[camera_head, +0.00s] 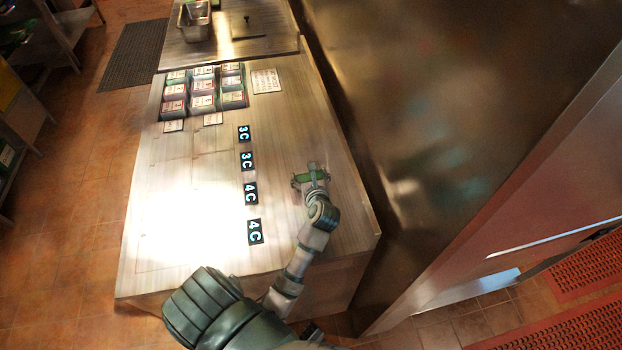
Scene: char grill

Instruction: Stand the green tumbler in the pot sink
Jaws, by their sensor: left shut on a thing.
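My left gripper (312,177) is over the right side of the steel counter, at the end of my arm that reaches up from the bottom. It is shut on a small green thing, which appears to be the green tumbler (316,176). The fingers and wrist hide part of it, and I cannot tell whether it touches the counter. I cannot make out the pot sink in this view. My right gripper is not in view.
The steel counter (190,205) carries several labelled containers (203,90) and black number tags (250,193). A metal pan (195,20) sits at the far end. A large dark metal panel (440,110) stands along the right. Red mats (585,270) lie at lower right.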

